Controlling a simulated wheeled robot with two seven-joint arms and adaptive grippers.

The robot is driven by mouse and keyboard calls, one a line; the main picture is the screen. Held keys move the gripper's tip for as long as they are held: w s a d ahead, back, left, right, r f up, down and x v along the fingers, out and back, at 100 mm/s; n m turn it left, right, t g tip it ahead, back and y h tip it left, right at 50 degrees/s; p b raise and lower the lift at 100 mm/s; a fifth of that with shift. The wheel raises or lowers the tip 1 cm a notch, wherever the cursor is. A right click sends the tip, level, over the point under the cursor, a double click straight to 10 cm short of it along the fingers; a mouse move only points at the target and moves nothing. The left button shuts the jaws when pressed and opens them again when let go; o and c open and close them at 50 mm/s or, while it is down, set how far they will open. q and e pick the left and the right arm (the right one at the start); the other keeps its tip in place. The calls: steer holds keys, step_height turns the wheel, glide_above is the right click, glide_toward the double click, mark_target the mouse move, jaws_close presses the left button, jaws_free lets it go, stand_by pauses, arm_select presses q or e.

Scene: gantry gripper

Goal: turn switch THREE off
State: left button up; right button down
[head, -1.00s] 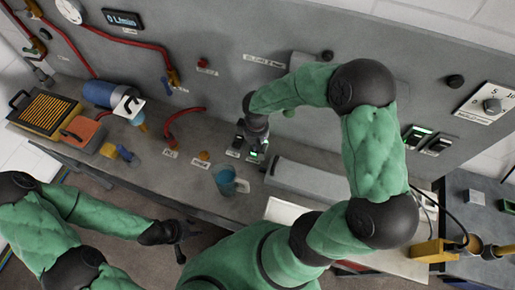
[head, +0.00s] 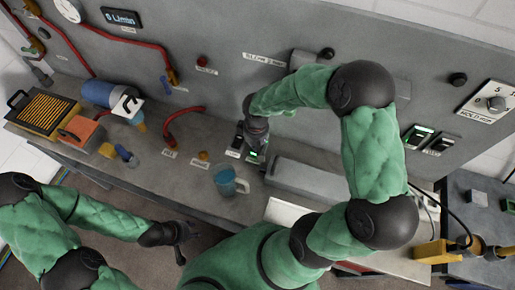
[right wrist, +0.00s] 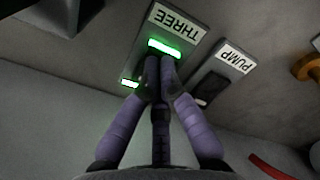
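Switch THREE (right wrist: 166,48) is in the right wrist view, its label upside down, with a bright green lit bar below the label. It also shows in the head view as a small green-lit switch (head: 254,156), partly hidden by my right gripper. My right gripper (right wrist: 160,66) has its purple fingertips together at the rocker just below the lit bar, hiding part of it; I cannot tell whether they touch. In the head view my right gripper (head: 256,143) points down at the bench. My left gripper (head: 185,238) hangs in front of the bench, away from the switches; its opening is unclear.
The PUMP switch (right wrist: 211,88), dark and unlit, sits right beside THREE in the wrist view. A blue mug (head: 227,181) stands close to the switches on the bench. A long grey box (head: 306,181) lies to the right.

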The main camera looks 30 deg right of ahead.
steer(key=shift+f, duration=0.25)
steer(key=shift+r+p, duration=2.3)
steer(key=shift+r, duration=1.25)
